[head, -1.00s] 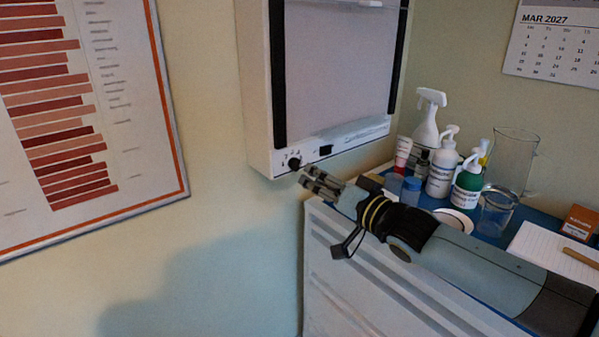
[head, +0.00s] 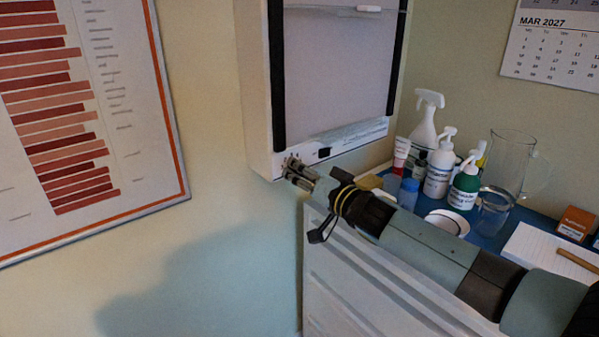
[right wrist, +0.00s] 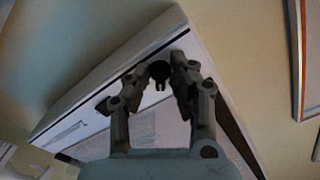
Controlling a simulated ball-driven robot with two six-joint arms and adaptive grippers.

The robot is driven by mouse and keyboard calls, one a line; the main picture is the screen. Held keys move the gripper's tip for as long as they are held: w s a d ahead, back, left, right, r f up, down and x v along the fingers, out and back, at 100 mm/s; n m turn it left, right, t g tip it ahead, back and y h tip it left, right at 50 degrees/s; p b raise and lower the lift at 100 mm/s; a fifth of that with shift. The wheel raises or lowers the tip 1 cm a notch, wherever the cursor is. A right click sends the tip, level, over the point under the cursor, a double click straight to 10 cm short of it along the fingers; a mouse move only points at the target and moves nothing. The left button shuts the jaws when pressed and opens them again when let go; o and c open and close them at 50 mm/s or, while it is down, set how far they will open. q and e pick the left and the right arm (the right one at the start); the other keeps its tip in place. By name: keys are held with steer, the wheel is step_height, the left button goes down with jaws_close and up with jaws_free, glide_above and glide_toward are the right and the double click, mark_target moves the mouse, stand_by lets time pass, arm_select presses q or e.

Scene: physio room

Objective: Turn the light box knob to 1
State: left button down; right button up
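The light box (head: 330,75) hangs on the wall, with its control strip along the lower front edge. In the head view its knob is mostly hidden behind my right gripper (head: 290,169), whose fingertips are at the knob's place. In the right wrist view the dark round knob (right wrist: 159,72) shows between the tips of my right gripper (right wrist: 155,85). The fingers are apart with the knob in the gap, and I see no clear contact. A dark rocker switch (head: 324,153) is to the right of the knob. My left gripper is not in view.
Below and right, a cabinet with a blue top (head: 480,238) holds a spray bottle (head: 424,125), pump bottles (head: 439,165), a clear jug (head: 505,165) and a notepad (head: 540,250). A framed chart (head: 90,110) hangs left. The wall below the box is clear.

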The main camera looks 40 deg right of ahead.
jaws_close()
steer(key=n, duration=0.7)
steer(key=n+b, duration=0.1)
steer(key=n, duration=0.7)
steer(key=n+b, duration=0.1)
steer(key=n, duration=0.6)
steer(key=shift+d+r+n, duration=0.1)
steer(key=shift+d+n, duration=0.2)
steer(key=shift+d, duration=0.05)
stand_by(0.4)
